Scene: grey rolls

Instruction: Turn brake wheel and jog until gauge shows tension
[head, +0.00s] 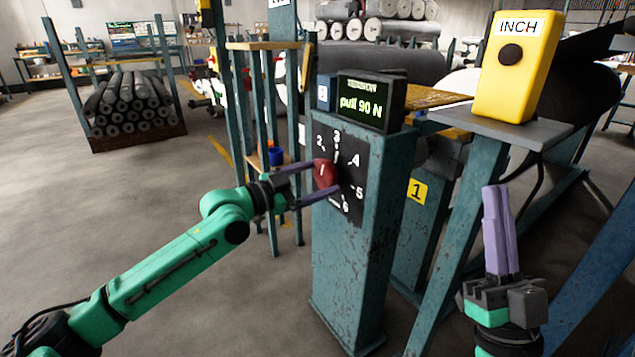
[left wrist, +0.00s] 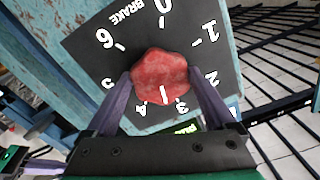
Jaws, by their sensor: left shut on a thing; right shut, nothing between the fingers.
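The red brake wheel (head: 325,173) sits on a black numbered dial plate (head: 352,205) on the front of a worn teal post. My left gripper (head: 322,180) is shut on it, one finger on each side. In the left wrist view, the brake wheel (left wrist: 160,72) has a white mark pointing between 3 and 4. The tension gauge (head: 369,103) on top of the post reads "pull 90 N" in green. The yellow INCH box (head: 515,70) with a round black button (head: 510,54) stands on a grey shelf. My right gripper (head: 496,190) is shut and empty, pointing up below that shelf, apart from the box.
The grey shelf (head: 500,127) and its teal legs stand close to my right gripper. A yellow "1" label (head: 417,191) marks a post behind. Grey rolls (head: 128,105) lie in a rack at the back left. The floor at left is clear.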

